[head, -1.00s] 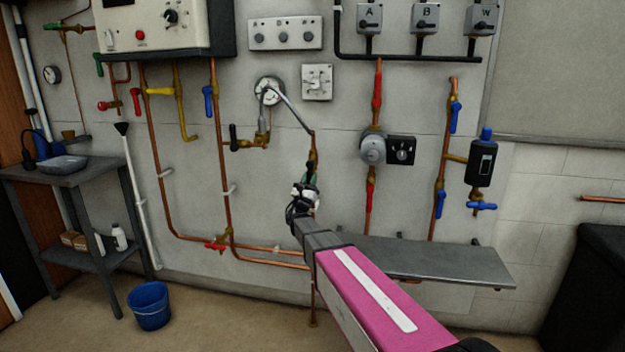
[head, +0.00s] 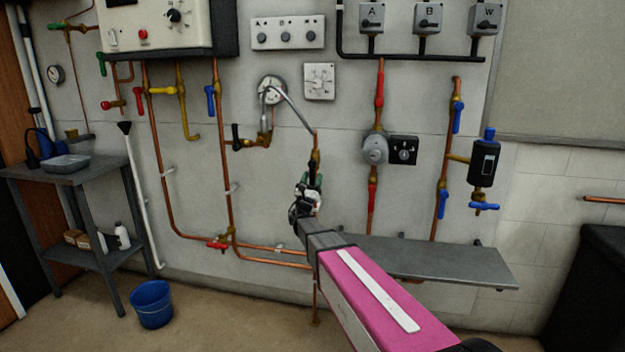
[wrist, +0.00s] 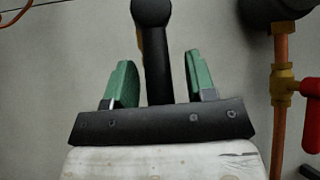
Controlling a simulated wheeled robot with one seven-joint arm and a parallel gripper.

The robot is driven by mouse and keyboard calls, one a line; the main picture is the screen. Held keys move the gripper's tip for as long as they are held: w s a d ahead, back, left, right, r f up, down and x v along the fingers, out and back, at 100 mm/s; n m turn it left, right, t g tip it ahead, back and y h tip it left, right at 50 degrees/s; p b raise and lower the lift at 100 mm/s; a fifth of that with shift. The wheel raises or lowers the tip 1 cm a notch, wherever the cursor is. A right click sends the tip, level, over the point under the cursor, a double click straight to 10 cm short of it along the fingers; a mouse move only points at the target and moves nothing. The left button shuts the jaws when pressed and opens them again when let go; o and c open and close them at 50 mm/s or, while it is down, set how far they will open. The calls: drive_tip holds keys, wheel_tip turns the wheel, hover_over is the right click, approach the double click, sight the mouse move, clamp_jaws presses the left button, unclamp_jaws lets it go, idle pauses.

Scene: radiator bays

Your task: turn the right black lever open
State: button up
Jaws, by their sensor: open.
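The right black lever (wrist: 156,60) shows in the wrist view, its rounded end near the top edge and its arm running down between my fingers. Its lower part is hidden behind my gripper's body. My gripper (wrist: 160,82) is open, with one green finger on each side of the lever and gaps between. In the head view my gripper (head: 315,182) is at the brass fitting (head: 316,155) below the slanting pipe, and it hides most of the lever there. The left black lever (head: 236,136) is on a brass valve to the left, pointing up.
A grey metal shelf (head: 440,266) juts from the wall to the right, below my gripper. A grey round pump (head: 375,150) with red levers above and below is on the pipe to the right. A blue bucket (head: 151,304) stands on the floor at left.

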drive_tip(key=v, duration=1)
drive_tip(key=shift+s+f, duration=0.15)
drive_tip(key=shift+f, duration=0.15)
drive_tip(key=shift+a, duration=0.15)
